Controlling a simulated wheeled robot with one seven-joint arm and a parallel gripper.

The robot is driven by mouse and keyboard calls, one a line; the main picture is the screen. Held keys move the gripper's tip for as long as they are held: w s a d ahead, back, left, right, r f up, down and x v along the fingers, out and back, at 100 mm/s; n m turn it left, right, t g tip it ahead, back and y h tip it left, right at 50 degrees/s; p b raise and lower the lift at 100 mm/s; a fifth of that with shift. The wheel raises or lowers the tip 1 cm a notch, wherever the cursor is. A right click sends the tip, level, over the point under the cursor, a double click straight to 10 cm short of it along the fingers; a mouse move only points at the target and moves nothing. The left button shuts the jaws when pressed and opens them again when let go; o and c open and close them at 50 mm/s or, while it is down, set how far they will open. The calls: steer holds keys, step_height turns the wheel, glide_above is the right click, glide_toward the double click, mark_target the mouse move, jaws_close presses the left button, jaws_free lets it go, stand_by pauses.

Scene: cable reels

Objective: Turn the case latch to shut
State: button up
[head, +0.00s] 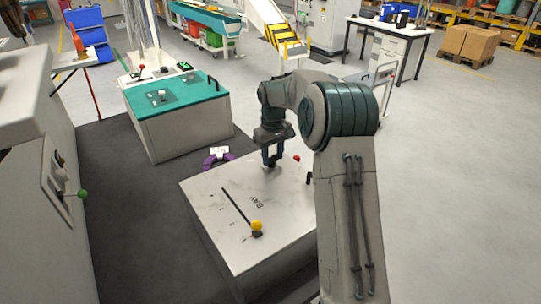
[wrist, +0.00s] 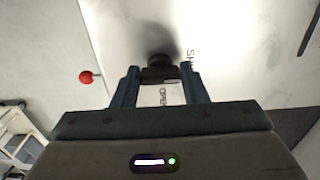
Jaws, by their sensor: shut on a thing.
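The case is a white box (head: 215,205) with a marbled top in the middle of the head view. My gripper (head: 270,163) points down at its far part. In the wrist view my gripper (wrist: 160,84) is shut on the latch, a dark round knob (wrist: 159,60). The knob's lower part is hidden between the fingers. An "OPEN" label (wrist: 165,96) shows between the fingers, and a partly hidden label starting "SH" (wrist: 190,57) is just right of the knob.
A red ball knob (wrist: 86,77) stands left of my fingers in the wrist view. A yellow ball knob (head: 256,226) with a dark slot sits nearer on the top. A purple ring-shaped thing (head: 218,158) lies behind the case. A teal-topped box (head: 175,105) stands further back.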

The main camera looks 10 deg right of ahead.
mark_target(271, 157)
steer(key=o, duration=1)
steer(key=shift+a, duration=0.15)
steer(key=shift+c, duration=0.2)
step_height(271, 157, up, 14)
steer(key=shift+b, duration=0.4)
steer(key=shift+f, duration=0.1)
